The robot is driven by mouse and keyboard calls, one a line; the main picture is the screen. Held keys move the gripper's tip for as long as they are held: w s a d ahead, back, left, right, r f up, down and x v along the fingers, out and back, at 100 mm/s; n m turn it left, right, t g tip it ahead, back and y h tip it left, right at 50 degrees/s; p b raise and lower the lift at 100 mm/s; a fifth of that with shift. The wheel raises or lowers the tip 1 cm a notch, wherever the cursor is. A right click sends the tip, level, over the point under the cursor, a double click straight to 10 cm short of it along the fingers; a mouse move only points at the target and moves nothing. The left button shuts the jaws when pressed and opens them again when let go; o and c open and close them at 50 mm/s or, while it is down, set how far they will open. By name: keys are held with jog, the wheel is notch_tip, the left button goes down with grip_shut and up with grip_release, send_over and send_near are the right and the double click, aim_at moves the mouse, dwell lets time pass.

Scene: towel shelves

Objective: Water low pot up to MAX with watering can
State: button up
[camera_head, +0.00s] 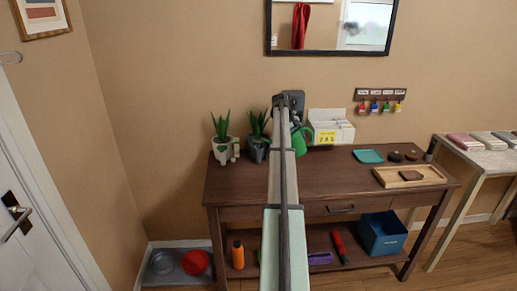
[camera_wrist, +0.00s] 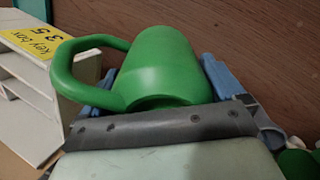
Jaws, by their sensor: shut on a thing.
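The green watering can (camera_wrist: 165,65) fills the middle of the wrist view, its loop handle to the left. My gripper (camera_wrist: 160,85) has blue-grey fingers on either side of the can and is shut on it. In the head view the can (camera_head: 303,141) shows partly behind my arm, above the dark table. Two potted plants stand at the table's left end: a whitish pot (camera_head: 226,151) and a dark grey pot (camera_head: 257,150) nearer my arm. I cannot tell which is the low pot. No MAX mark or water level is readable.
A white key box (camera_head: 331,128) with a yellow label stands close right of the can. A teal tray (camera_head: 368,156) and a wooden tray (camera_head: 410,177) lie further right on the table (camera_head: 330,180). Key hooks (camera_head: 381,95) hang on the wall.

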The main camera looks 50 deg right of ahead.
dwell(0.3)
jog(key=shift+s+d+f, duration=0.1)
jog(key=shift+s+f, duration=0.05)
jog(key=shift+f, duration=0.15)
notch_tip(320, 180, down, 3)
jog(key=shift+s+r+t+y, duration=0.1)
jog(key=shift+t+y, duration=0.6)
jog(key=shift+t, duration=0.6)
jog(key=shift+f+y, duration=0.25)
jog(key=shift+y, duration=0.05)
jog(key=shift+w+f+t+y, duration=0.2)
jog(key=shift+f+t+y, duration=0.1)
jog(key=shift+t, duration=0.2)
